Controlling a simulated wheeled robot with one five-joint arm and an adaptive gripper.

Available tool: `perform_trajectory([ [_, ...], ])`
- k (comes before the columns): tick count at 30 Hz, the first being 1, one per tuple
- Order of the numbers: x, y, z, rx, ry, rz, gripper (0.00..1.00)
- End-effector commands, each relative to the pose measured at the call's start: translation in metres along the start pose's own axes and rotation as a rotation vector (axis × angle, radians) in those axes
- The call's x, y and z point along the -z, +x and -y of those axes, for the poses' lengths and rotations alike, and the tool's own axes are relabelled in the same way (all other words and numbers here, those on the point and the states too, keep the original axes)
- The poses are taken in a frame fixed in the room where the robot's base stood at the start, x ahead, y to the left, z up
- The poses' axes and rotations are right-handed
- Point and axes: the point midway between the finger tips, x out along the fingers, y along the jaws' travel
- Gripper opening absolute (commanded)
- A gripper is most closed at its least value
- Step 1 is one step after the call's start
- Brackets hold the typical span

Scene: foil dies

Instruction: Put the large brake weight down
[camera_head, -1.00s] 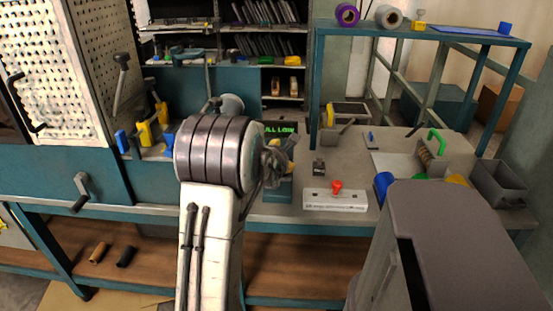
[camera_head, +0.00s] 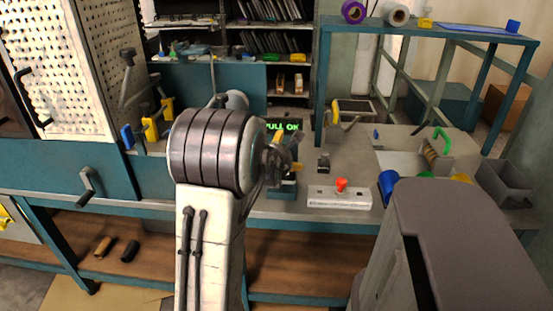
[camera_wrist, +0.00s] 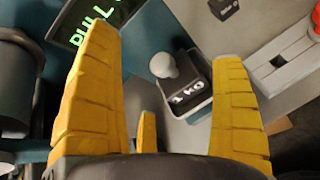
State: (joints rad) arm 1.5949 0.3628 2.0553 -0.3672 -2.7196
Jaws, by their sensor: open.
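The large brake weight (camera_wrist: 185,88) is a dark block with a grey round knob and a white "1 kg" label. In the wrist view it shows between and beyond the two yellow fingers of my gripper (camera_wrist: 168,45), with space on both sides. My gripper is open and the fingers do not touch the weight. In the head view my gripper (camera_head: 284,152) is over the bench beside the display, above a teal block (camera_head: 283,190); the weight cannot be made out clearly there. The display (camera_wrist: 92,28) reads "PULL" in the wrist view and "PULL OK" in the head view (camera_head: 284,127).
A smaller dark weight (camera_head: 323,164) stands right of my gripper. A white box with a red knob (camera_head: 339,197) lies in front of it. A blue cup (camera_head: 388,184) and a grey bin (camera_head: 503,183) are further right.

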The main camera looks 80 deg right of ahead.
Motion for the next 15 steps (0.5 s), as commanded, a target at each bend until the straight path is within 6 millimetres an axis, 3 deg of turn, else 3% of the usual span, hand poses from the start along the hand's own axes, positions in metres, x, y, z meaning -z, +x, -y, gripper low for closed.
perform_trajectory([
  [6, -0.001, -0.039, -0.001, -0.001, 0.000, 0.003, 0.87],
  [15, -0.001, -0.077, 0.000, -0.001, 0.000, 0.002, 0.87],
])
